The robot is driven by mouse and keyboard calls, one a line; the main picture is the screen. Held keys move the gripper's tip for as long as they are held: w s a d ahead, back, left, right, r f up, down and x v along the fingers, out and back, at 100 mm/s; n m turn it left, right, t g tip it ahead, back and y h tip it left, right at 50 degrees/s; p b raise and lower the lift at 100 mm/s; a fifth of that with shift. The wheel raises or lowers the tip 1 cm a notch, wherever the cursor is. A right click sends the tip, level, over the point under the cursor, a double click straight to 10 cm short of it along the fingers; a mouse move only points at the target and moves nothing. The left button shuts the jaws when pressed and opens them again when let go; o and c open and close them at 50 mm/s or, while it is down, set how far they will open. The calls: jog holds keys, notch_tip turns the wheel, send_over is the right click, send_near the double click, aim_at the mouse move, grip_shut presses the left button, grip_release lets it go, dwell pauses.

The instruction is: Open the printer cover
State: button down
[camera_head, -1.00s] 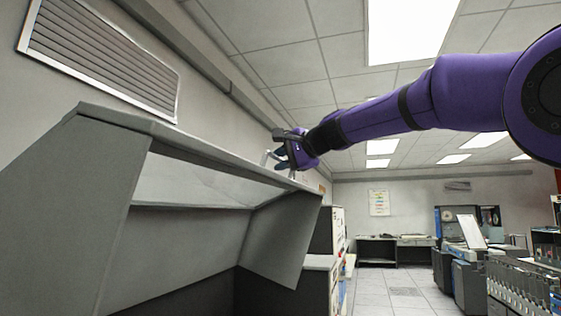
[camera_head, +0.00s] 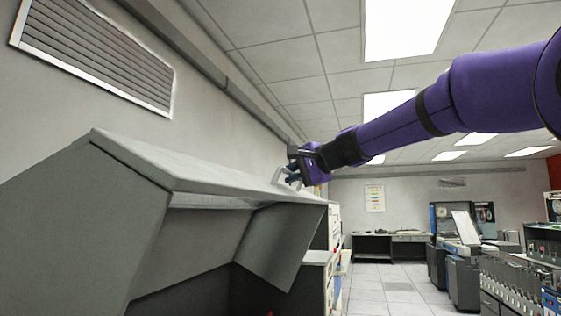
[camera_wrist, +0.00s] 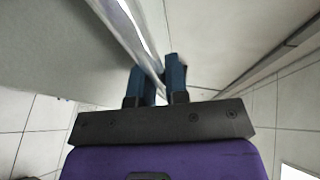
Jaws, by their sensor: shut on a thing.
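The printer is a large grey cabinet on the left of the head view, with its sloping cover (camera_head: 200,168) on top. Its front is open beneath the cover, showing a dark inside. A metal handle (camera_head: 281,174) stands at the cover's far right end. My gripper (camera_head: 289,178) is at this handle, with the purple arm reaching in from the right. In the wrist view, my two dark blue fingers (camera_wrist: 158,82) are shut on the metal handle bar (camera_wrist: 125,30), which runs up to the left. The fingers partly hide the contact.
A wall vent (camera_head: 95,62) is above the printer. White and grey cabinets (camera_head: 333,225) stand beyond its right end. Desks (camera_head: 392,243) and other machines (camera_head: 462,262) are at the back and right. The tiled floor (camera_head: 395,290) between is clear.

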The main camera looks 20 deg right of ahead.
jog(key=shift+s+d+f, duration=0.2)
jog(key=shift+d+f, duration=0.05)
jog(key=shift+f, duration=0.25)
jog(key=shift+s+d+f, duration=0.2)
jog(key=shift+d+f, duration=0.05)
jog(key=shift+f, duration=0.2)
jog(key=c, duration=1.4)
grip_release()
jog(key=v, duration=1)
jog(key=shift+s+d+r, duration=0.1)
jog(key=shift+s+d, duration=0.05)
jog(key=shift+s, duration=0.2)
